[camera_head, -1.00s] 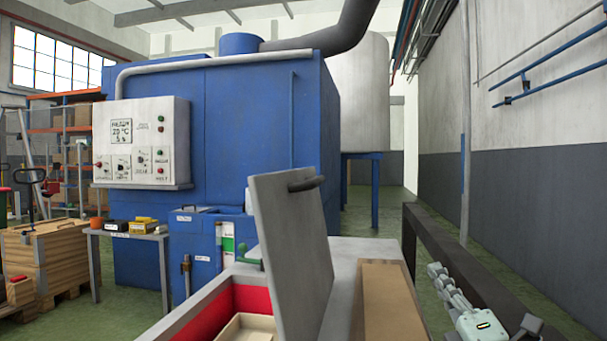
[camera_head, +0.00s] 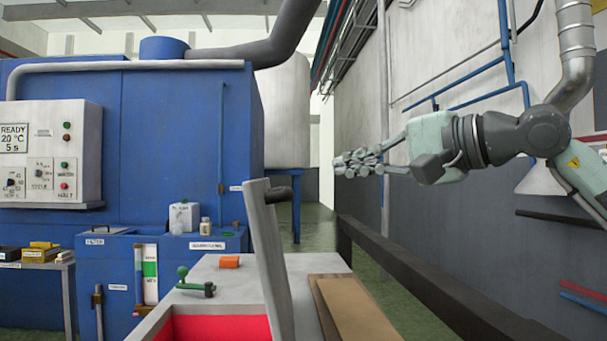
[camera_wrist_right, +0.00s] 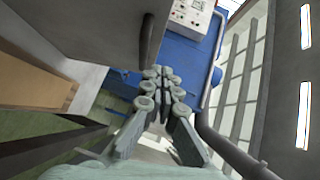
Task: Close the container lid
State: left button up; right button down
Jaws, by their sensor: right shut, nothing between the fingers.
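The container's red inside (camera_head: 225,328) shows at the bottom of the head view. Its grey lid (camera_head: 268,255) stands open, nearly upright and slightly tilted, with a dark handle (camera_head: 279,195) near its top. My right gripper (camera_head: 345,162) is shut and empty, in the air to the right of the lid and a little above the handle. In the right wrist view, the shut fingers (camera_wrist_right: 165,76) lie below the dark handle (camera_wrist_right: 147,36) and the grey lid panel (camera_wrist_right: 85,32); no contact shows. My left gripper is not in view.
A brown board (camera_head: 355,310) lies right of the lid. A green-knobbed lever (camera_head: 195,285) and an orange block (camera_head: 229,262) sit on the grey top. A dark rail (camera_head: 420,275) runs along the right. A blue machine (camera_head: 170,140) stands behind.

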aim_at(286, 191)
jog(key=x, duration=0.3)
jog(key=s+a+p+x, duration=0.1)
jog(key=x, duration=0.3)
jog(key=p+x, duration=0.1)
jog(key=x, duration=0.3)
jog(key=shift+s+a+f, duration=0.2)
jog(key=shift+a, duration=0.25)
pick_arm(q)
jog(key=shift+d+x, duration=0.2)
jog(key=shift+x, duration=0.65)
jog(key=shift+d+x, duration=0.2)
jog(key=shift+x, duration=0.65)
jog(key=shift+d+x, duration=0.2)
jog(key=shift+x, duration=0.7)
pick_arm(e)
jog(key=shift+a+f, duration=0.15)
jog(key=shift+a, duration=0.4)
